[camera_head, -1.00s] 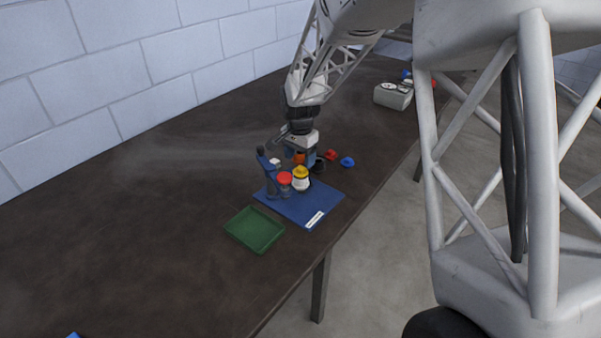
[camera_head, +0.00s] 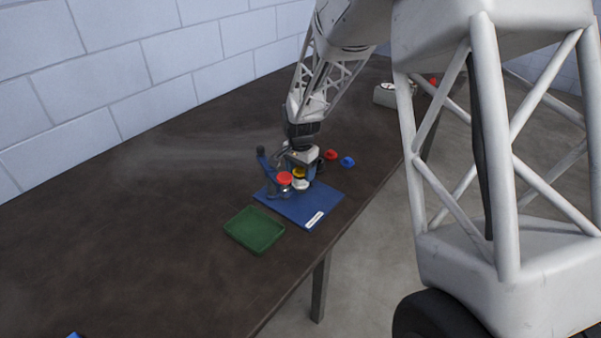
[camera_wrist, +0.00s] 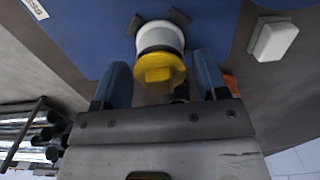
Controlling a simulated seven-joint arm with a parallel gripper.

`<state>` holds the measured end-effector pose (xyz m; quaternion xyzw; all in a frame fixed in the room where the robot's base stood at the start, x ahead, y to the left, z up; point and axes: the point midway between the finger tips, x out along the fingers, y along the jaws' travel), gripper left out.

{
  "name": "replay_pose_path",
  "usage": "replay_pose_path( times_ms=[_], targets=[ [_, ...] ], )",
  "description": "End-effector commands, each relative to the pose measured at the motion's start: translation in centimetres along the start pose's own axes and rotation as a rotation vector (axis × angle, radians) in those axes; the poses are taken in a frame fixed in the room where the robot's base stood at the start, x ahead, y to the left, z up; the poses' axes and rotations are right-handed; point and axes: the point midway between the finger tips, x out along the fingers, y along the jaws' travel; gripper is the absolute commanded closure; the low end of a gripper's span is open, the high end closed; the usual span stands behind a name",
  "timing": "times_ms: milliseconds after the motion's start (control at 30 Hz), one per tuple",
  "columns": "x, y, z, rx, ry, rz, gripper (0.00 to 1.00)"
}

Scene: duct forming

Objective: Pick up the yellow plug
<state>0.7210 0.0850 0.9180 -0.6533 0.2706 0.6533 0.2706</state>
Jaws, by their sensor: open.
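The yellow plug (camera_wrist: 158,70) sits on top of a white cylinder (camera_wrist: 158,35) on the blue mat (camera_head: 309,207). In the head view the yellow plug (camera_head: 299,173) shows just in front of my gripper (camera_head: 303,168), partly covered by it. In the wrist view my gripper (camera_wrist: 164,84) is open, with one blue finger on each side of the plug.
A green tray (camera_head: 254,230) lies at front left. Red (camera_head: 331,155) and blue (camera_head: 347,161) pieces lie behind right. The left table is mostly clear.

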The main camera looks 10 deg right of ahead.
Motion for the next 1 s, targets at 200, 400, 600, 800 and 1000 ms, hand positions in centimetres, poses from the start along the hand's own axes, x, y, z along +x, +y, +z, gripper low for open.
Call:
replay_pose_path(
  times_ms=[200,400,600,800,1000],
  targets=[
    [-0.03,-0.01,0.0,0.0,0.0,0.0,0.33],
    [-0.03,-0.01,-0.01,0.0,0.0,0.0,0.35],
    [-0.03,-0.01,0.0,0.0,0.0,0.0,0.65],
    [-0.04,-0.01,-0.01,0.0,0.0,0.0,0.72],
    [-0.14,-0.02,-0.01,0.0,0.0,0.0,0.72]
  ],
)
